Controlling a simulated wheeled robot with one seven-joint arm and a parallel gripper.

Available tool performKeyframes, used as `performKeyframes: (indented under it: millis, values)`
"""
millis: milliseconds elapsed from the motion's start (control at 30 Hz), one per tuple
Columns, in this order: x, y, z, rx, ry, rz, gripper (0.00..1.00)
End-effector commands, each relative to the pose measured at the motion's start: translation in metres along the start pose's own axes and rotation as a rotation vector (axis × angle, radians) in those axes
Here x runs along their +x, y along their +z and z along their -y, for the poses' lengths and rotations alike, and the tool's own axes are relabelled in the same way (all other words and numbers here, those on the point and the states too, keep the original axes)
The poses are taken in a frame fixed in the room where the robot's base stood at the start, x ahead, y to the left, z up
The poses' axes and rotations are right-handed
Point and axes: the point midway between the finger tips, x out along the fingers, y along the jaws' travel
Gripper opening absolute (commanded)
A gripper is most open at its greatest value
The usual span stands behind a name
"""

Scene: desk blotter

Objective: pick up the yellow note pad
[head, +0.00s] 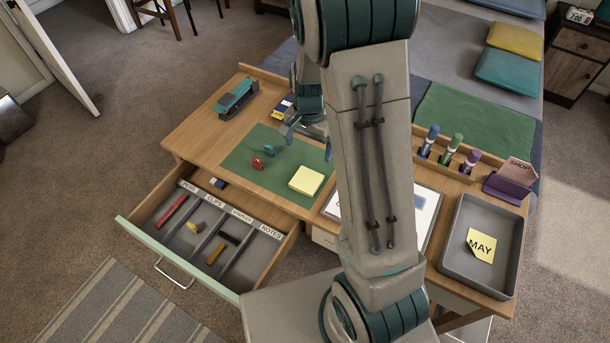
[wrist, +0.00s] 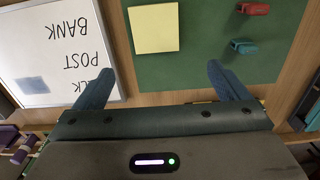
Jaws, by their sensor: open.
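The yellow note pad (head: 306,180) lies flat on the green blotter (head: 240,167), near its front right corner. It also shows in the wrist view (wrist: 152,28), beyond my fingertips and roughly between their lines. My gripper (head: 306,137) is open and empty, above the blotter's back part and apart from the pad. Its two blue fingers also show in the wrist view (wrist: 162,80), spread wide. My arm hides part of the desk to the right of the pad.
Red (head: 257,164) and teal (head: 269,151) clips stand on the blotter, left of the pad. A teal stapler (head: 237,98) is at the back left. The divided drawer (head: 152,228) is open in front. A grey tray (head: 511,262) holds a yellow "MAY" note (head: 481,246). A lettered whiteboard (wrist: 55,50) lies beside the blotter.

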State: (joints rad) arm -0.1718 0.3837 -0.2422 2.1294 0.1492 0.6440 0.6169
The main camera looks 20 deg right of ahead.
Motion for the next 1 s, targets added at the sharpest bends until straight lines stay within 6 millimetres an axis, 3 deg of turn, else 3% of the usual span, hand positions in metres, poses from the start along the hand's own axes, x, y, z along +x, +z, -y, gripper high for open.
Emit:
performKeyframes:
  millis: [100, 233, 500, 800, 1000]
  values:
    - [0.026, 0.001, -0.001, 0.001, 0.003, 0.003, 0.95]
    - [0.046, 0.001, -0.001, -0.001, 0.003, 0.003, 0.95]
    - [0.063, 0.003, -0.001, -0.003, 0.001, 0.003, 0.95]
    - [0.102, 0.006, -0.006, -0.002, 0.001, 0.001, 0.95]
    - [0.109, 0.006, -0.005, -0.004, -0.001, 0.000, 0.95]
